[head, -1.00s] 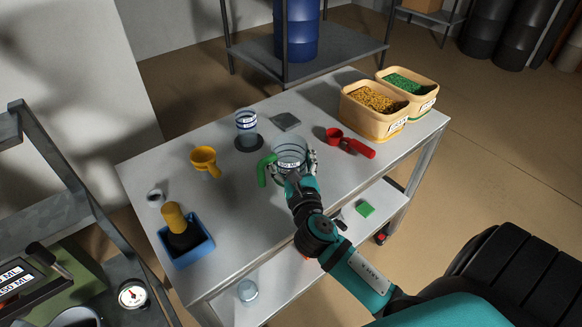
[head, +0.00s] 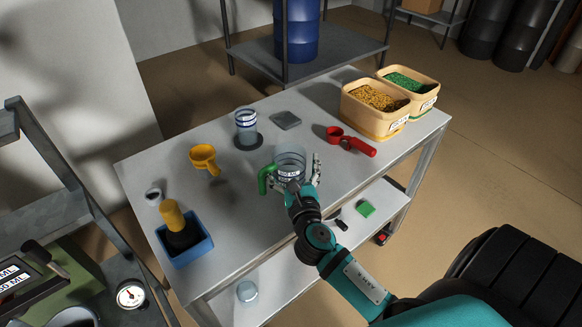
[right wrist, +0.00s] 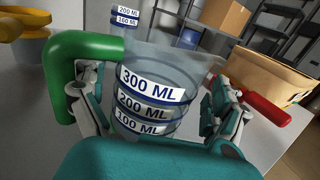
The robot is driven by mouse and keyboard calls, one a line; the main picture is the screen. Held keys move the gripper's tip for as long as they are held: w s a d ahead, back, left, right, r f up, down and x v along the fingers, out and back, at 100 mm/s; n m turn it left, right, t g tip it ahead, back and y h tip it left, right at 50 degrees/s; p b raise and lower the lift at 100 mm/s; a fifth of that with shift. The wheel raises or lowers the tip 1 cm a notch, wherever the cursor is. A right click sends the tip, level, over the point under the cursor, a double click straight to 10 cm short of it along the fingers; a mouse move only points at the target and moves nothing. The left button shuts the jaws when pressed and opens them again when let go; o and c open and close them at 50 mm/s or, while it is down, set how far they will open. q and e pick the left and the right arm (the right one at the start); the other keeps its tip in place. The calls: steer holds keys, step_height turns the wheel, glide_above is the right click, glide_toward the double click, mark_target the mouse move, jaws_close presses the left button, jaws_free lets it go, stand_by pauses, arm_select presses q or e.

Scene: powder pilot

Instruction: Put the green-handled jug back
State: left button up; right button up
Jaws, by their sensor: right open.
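The clear jug with the green handle (head: 291,158) is upright at the near side of the white table, apparently standing on it. Its green handle (head: 266,180) points left. In the right wrist view the jug (right wrist: 150,105) shows 300, 200 and 100 ML labels and dark bands. My right gripper (head: 295,178) is open, with one finger on each side of the jug; the right wrist view shows both fingers (right wrist: 160,110). I cannot tell whether they touch it. The jug's base is partly hidden behind the gripper. My left gripper is not in view.

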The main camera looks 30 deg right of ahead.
steer(key=shift+r, duration=0.25)
steer(key=b+v, duration=0.1)
steer(key=v, duration=0.4)
steer(key=b+v, duration=0.1)
steer(key=v, duration=0.4)
steer(key=shift+s+f, duration=0.25)
steer(key=shift+s, duration=0.05)
steer(key=shift+v, duration=0.75)
steer(key=shift+r, duration=0.15)
steer(key=shift+c, duration=0.4)
steer(key=shift+s, duration=0.1)
steer(key=b+v, duration=0.3)
steer(key=v, duration=0.5)
steer(key=shift+s+a+b, duration=0.2)
steer(key=shift+s+b, duration=0.1)
steer(key=shift+s, duration=0.05)
